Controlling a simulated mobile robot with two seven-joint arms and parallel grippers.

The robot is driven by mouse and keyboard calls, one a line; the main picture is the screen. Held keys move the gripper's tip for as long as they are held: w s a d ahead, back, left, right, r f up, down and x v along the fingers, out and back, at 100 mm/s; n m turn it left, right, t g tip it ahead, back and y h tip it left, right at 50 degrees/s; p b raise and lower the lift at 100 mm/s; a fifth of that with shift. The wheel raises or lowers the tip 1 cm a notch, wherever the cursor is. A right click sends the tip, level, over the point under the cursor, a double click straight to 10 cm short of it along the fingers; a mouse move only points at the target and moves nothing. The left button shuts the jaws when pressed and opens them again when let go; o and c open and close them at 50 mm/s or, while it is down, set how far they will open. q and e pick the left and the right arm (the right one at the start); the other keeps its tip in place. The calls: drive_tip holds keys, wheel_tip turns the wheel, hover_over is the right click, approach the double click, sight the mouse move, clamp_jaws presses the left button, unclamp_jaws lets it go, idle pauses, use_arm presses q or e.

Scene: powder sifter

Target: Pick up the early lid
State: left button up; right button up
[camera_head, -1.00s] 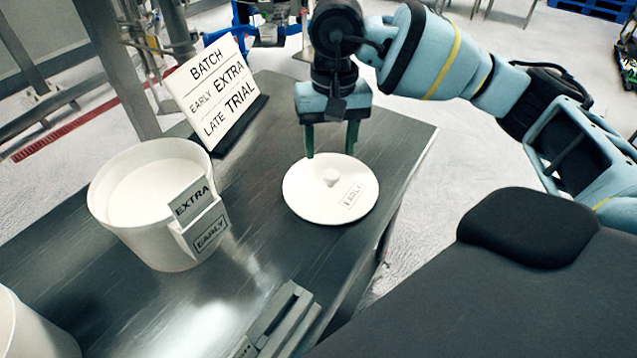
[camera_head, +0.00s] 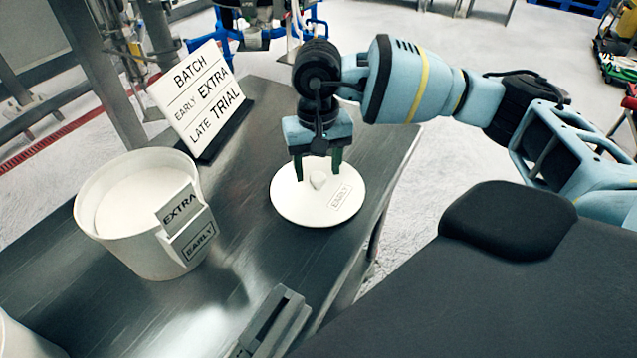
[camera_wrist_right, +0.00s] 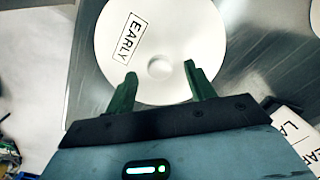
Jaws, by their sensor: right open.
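The early lid (camera_head: 312,208) is a round white disc with a small knob (camera_head: 318,180) in its middle and an "EARLY" label. It lies flat on the dark metal table. My right gripper (camera_head: 318,176) is open above the lid, its green fingers pointing down on either side of the knob as seen from the head. In the right wrist view, the open fingers (camera_wrist_right: 158,82) are near the lid (camera_wrist_right: 195,35), with the knob (camera_wrist_right: 160,68) just beyond and between the tips. I cannot tell whether the fingers touch the lid. My left gripper is not in view.
A white tub (camera_head: 125,245) with "EXTRA" and "EARLY" tags stands left of the lid. A batch sign (camera_head: 200,100) stands behind them. A grey slotted block (camera_head: 270,325) sits near the front. The table (camera_head: 225,270) is clear between tub and lid.

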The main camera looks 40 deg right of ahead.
drive_tip(key=shift+f, duration=0.85)
drive_tip(key=c, duration=1)
drive_tip(key=shift+r, duration=0.15)
drive_tip(key=shift+r, duration=0.55)
wheel_tip(320, 180, up, 2)
drive_tip(key=shift+r, duration=0.15)
drive_tip(key=shift+s+a+r+b, duration=0.25)
drive_tip(key=shift+s+a+b, duration=0.1)
drive_tip(key=shift+s, duration=2.3)
drive_tip(key=shift+s+a+r+b, duration=0.2)
drive_tip(key=shift+s+b, duration=0.1)
drive_tip(key=shift+s, duration=2.4)
drive_tip(key=shift+s+a+r+b, duration=0.25)
drive_tip(key=shift+s+a+b, duration=0.1)
drive_tip(key=shift+s, duration=2.3)
